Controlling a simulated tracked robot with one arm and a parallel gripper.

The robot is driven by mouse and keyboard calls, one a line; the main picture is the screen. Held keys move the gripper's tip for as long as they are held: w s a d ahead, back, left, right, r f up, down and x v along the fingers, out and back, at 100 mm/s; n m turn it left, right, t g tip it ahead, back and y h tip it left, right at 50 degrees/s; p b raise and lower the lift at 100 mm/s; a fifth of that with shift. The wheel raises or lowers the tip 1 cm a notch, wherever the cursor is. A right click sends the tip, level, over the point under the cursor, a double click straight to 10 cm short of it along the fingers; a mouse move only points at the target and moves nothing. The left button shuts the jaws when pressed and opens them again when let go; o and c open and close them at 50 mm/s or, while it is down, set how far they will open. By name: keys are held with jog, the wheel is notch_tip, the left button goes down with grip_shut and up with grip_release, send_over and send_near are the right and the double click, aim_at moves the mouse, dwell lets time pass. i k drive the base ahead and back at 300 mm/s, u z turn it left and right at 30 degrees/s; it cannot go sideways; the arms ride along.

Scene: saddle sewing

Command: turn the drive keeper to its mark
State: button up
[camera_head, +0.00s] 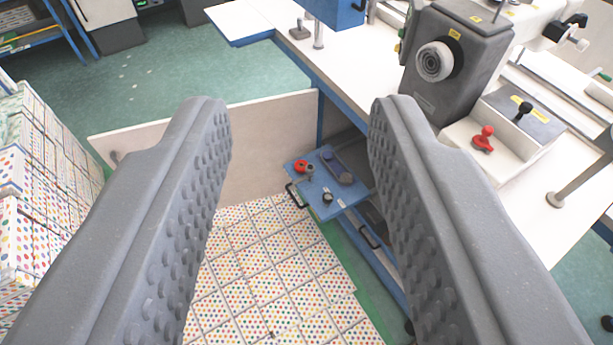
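My gripper (299,106) is open and empty, with its two grey studded fingers wide apart on either side of the view. Between and beyond them, a low blue plate (318,207) carries a red ring-shaped part (300,166), a dark round knob (327,199) and a grey link-like bar (337,168). On the white machine at the right are a red knob (483,138) and a black knob (523,109) on a grey panel. I cannot tell which of these is the drive keeper, and no mark is readable. My gripper touches none of them.
A white worktable (290,42) with a grey machine head (447,65) stands at the right. A pale panel (265,135) rises behind the blue plate. Dotted boxes (50,170) are stacked at the left. A dotted surface (270,270) lies below; green floor (180,75) is open beyond.

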aim_at(309, 167)
jog(key=z, duration=0.05)
jog(key=i, duration=1)
jog(key=u, duration=0.05)
jog(key=k, duration=0.55)
jog(key=u, duration=0.25)
jog(key=i, duration=1.25)
jog(key=u, duration=0.1)
